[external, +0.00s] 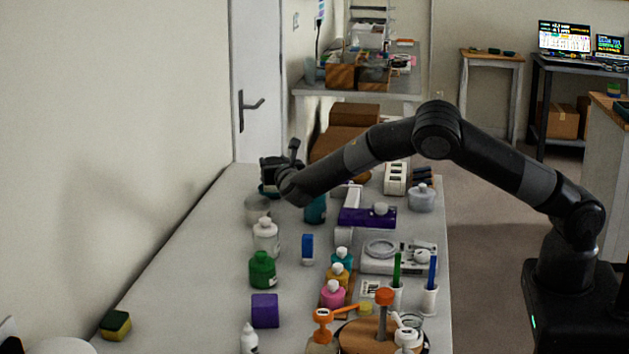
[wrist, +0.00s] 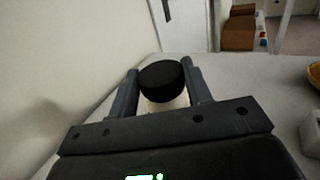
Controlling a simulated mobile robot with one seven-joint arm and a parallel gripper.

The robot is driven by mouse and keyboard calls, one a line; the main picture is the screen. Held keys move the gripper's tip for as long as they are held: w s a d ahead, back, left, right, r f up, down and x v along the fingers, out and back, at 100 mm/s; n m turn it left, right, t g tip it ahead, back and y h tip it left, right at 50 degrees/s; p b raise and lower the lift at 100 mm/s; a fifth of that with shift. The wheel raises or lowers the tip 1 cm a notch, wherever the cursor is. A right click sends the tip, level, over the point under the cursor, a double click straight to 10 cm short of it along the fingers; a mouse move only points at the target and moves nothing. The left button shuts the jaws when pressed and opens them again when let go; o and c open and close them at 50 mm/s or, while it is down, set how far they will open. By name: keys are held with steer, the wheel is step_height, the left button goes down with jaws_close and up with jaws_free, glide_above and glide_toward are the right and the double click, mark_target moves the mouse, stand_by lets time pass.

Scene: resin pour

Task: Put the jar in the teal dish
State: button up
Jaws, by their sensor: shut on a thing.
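The jar (wrist: 166,84) has a black lid and a pale body, and it sits between the two fingers of my gripper (wrist: 160,72) in the wrist view. My gripper (external: 275,172) is shut on it, over the far left part of the long table. In the external view I cannot tell the jar from the dark gripper. A sliver of teal (external: 265,191) shows just under the gripper; I cannot tell whether it is the teal dish. A teal round-sided thing (external: 316,211) stands to the right, partly behind my arm.
The grey table (external: 200,270) holds a clear container (external: 257,209), a white bottle (external: 266,238), a green bottle (external: 262,270) and a purple block (external: 265,310). A purple-and-white device (external: 365,216) stands right of them. The wall runs along the left edge.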

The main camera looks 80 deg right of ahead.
steer(key=o, duration=1.2)
